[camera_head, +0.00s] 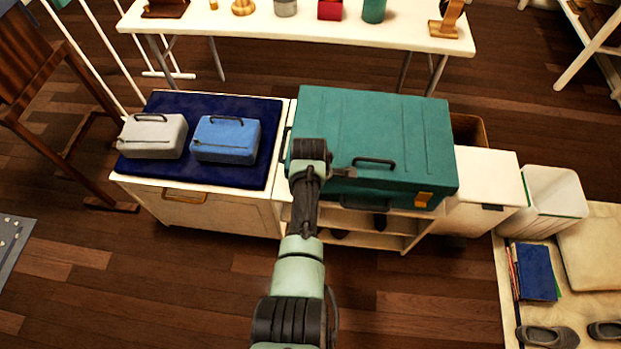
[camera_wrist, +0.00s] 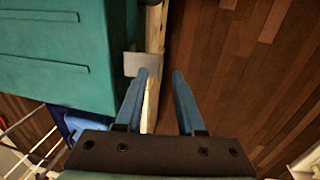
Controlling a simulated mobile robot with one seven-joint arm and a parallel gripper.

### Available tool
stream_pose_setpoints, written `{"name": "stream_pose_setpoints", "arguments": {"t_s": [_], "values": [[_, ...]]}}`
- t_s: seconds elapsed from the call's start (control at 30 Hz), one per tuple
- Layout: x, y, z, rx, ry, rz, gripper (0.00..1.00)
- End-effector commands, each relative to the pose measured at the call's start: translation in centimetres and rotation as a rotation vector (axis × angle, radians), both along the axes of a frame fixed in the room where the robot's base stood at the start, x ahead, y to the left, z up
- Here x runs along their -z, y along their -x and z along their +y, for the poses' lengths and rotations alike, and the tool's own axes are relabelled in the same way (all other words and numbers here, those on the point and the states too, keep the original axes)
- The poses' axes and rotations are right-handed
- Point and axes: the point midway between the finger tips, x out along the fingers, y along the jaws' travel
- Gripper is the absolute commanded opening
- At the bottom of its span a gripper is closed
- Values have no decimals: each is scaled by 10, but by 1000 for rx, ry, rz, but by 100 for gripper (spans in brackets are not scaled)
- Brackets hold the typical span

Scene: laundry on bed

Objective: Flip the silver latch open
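The large teal case (camera_head: 375,130) lies closed on the low white unit, with a black handle (camera_head: 374,163) at its front. The silver latch (camera_wrist: 138,64) shows in the wrist view as a small pale grey plate at the case's front edge. My gripper (camera_wrist: 160,73) is open and empty in that view. Its left fingertip is close to the latch; I cannot tell whether they touch. Its right finger is over the floor side. In the head view my gripper (camera_head: 343,173) is by the case's front left, and the latch cannot be made out there.
An orange latch (camera_head: 423,199) sits at the case's front right. Grey (camera_head: 153,135) and blue (camera_head: 226,138) small cases lie on a navy mat to the left. A white bin (camera_head: 550,200) stands at right. The wooden floor in front is clear.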

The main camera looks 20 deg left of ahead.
Motion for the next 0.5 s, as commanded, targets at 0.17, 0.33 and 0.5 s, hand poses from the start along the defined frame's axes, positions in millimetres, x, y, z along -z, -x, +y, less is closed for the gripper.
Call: {"name": "stream_pose_setpoints", "arguments": {"t_s": [0.17, 0.33, 0.5], "values": [[-37, 5, -2, 1, -2, -2, 38], [-69, 10, -3, 0, -2, -3, 38], [-94, 15, -4, 0, 0, -1, 38]]}}
